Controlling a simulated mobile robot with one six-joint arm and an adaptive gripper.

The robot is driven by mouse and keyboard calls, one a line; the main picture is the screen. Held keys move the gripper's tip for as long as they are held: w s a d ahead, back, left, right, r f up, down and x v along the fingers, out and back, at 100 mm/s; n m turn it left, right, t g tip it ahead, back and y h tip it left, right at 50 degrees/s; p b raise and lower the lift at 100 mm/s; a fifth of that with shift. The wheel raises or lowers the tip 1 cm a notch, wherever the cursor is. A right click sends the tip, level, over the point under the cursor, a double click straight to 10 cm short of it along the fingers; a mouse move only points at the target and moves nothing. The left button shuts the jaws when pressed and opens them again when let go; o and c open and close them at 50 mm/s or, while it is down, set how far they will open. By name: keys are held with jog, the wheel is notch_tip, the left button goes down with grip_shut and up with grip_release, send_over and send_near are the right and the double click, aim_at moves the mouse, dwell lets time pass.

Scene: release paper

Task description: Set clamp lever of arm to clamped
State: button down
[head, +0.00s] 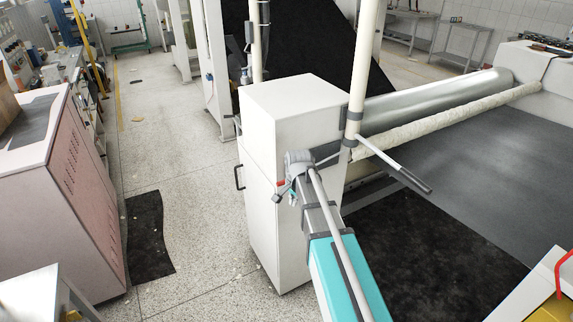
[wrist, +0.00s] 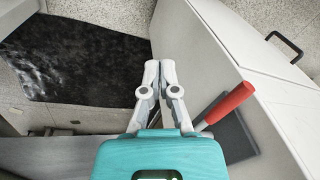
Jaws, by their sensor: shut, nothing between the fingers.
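In the wrist view, the clamp lever shows as a red grip (wrist: 228,103) at the right, slanting up and to the right. A dark grey flat part (wrist: 236,137) lies beside it. My gripper (wrist: 160,66) has a teal body and pale grey fingers, shut with nothing between them. The fingers are left of the red grip, with a visible gap to it in the picture. The lower end of the lever is hidden behind my gripper's body. In the head view, a small red part (head: 281,183) shows by the cabinet's front; the lever's setting cannot be told.
A white cabinet (head: 270,220) with a black side handle stands close by; its wall fills the right of the wrist view (wrist: 240,40). A long metal roller (head: 440,98) and a dark flat bed (head: 470,145) lie right.

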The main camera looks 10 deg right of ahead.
jog(key=w+r+m+p, duration=0.2)
jog(key=w+r+p, duration=0.2)
jog(key=r+p, duration=0.3)
jog(key=w+r+m+p, duration=0.2)
jog(key=w+r+p, duration=0.2)
jog(key=r+p, duration=0.3)
notch_tip(320, 180, up, 2)
jog(key=shift+w+d+r+m, duration=0.1)
jog(key=shift+w+d+m, duration=0.05)
jog(key=shift+d+m, duration=0.15)
jog(key=shift+f, duration=0.25)
jog(key=w+f+b, duration=0.1)
jog(key=f+b, duration=0.8)
jog(key=w+a+f+b, duration=0.1)
jog(key=f+b, duration=0.3)
jog(key=shift+w+f, duration=0.2)
jog(key=shift+w, duration=0.1)
jog(key=shift+d+f+t+b, duration=0.2)
jog(key=shift+d+t+b, duration=0.1)
jog(key=shift+b, duration=0.1)
dwell(0.3)
